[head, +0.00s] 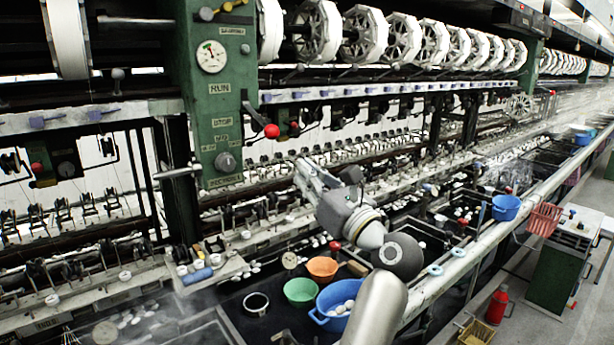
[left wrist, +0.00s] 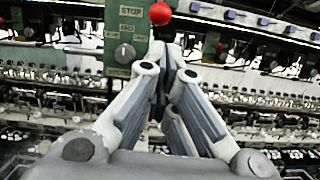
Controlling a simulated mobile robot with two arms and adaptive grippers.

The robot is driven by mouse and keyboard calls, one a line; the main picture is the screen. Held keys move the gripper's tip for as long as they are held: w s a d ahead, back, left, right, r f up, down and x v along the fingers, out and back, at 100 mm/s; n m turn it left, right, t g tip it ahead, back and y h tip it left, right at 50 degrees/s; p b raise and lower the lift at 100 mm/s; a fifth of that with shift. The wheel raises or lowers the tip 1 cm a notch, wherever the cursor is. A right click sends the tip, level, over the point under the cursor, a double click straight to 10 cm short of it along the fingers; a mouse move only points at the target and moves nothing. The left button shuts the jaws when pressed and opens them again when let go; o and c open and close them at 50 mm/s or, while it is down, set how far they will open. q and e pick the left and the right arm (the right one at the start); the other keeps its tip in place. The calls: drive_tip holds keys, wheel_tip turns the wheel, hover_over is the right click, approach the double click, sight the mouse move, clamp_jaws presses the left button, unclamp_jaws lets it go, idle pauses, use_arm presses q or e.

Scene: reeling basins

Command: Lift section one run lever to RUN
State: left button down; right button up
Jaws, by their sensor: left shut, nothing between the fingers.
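The run lever is a dark arm with a red ball knob (head: 271,130) on the right side of the green control post (head: 222,95). It slants down to the right, with its knob well below the RUN plate (head: 220,88). My left gripper (head: 303,166) is shut and empty, just below and right of the knob in the head view. In the left wrist view the red knob (left wrist: 160,13) shows at the top edge, beyond and above the shut fingertips (left wrist: 168,62), apart from them. The lever arm is not clear there. My right gripper is not in view.
A dial gauge (head: 211,56) and a grey selector knob (head: 225,162) are on the post. White reels (head: 317,30) run along the top. Below are green (head: 300,291), orange (head: 322,267) and blue (head: 336,305) bowls. A smaller red knob (head: 294,128) is right of the lever.

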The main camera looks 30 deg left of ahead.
use_arm(q)
drive_tip(key=n+h, duration=0.1)
drive_tip(key=p, duration=0.3)
approach(260, 119)
drive_tip(key=shift+w+a+f, duration=1.4)
drive_tip(key=shift+a+f, duration=0.8)
drive_tip(key=shift+a, duration=0.35)
drive_tip(key=shift+g, duration=0.3)
drive_tip(key=shift+r, duration=0.1)
drive_tip(key=shift+d+r+p, duration=0.1)
drive_tip(key=shift+r+p, duration=0.25)
drive_tip(key=shift+r, duration=0.1)
